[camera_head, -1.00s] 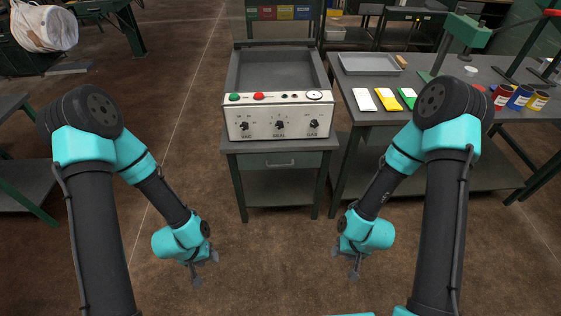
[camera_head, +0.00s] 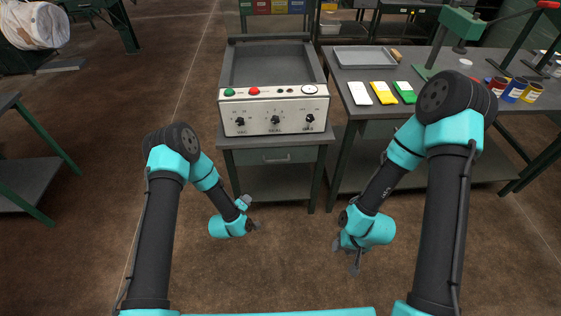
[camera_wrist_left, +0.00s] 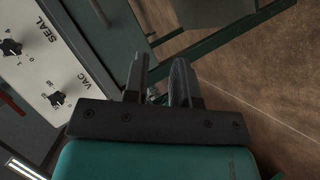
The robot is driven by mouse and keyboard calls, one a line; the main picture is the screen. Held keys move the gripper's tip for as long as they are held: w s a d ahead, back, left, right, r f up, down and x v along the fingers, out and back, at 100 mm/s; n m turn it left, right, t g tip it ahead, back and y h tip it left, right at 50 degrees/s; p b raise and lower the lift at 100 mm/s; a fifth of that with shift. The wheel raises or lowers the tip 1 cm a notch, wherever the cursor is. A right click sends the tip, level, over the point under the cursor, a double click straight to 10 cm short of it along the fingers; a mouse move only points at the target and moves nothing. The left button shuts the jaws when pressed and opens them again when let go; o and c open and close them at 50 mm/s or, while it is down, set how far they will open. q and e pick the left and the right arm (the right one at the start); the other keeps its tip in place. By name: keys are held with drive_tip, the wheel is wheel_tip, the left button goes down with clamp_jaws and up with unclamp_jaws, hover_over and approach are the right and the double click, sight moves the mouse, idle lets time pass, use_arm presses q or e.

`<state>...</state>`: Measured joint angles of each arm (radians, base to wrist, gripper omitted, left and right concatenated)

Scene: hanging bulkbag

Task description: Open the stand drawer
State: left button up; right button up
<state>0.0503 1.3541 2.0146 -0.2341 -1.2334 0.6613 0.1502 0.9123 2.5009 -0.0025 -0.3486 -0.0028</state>
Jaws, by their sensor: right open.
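The stand (camera_head: 319,180) is a dark frame under the sealing machine, with a lower shelf. Its drawer (camera_head: 250,158) has a grey-green front and looks closed. My left gripper (camera_head: 253,214) is open and empty, low in front of the stand and below the drawer, apart from the handle. My right gripper (camera_head: 346,257) is open and empty, lower and to the right of the stand.
The sealing machine (camera_head: 275,112), with knobs and buttons, sits on the stand; its panel shows in the left wrist view (camera_wrist_left: 35,60). A workbench (camera_head: 430,122) with a tray (camera_head: 365,58), coloured packets and cans is close on the right. The floor in front is clear.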

use_arm(q)
drive_tip(key=w+d+n+t+h, duration=0.2)
drive_tip(key=w+d+n+t, duration=0.2)
drive_tip(key=d+t, duration=0.3)
drive_tip(key=shift+d+f+n, duration=0.4)
drive_tip(key=shift+d+n, duration=0.1)
drive_tip(key=shift+d, duration=0.3)
drive_tip(key=shift+w, duration=0.15)
drive_tip(key=x, duration=1.7)
drive_tip(key=shift+d, duration=0.15)
drive_tip(key=shift+r, duration=0.1)
drive_tip(key=shift+c, duration=0.4)
clamp_jaws()
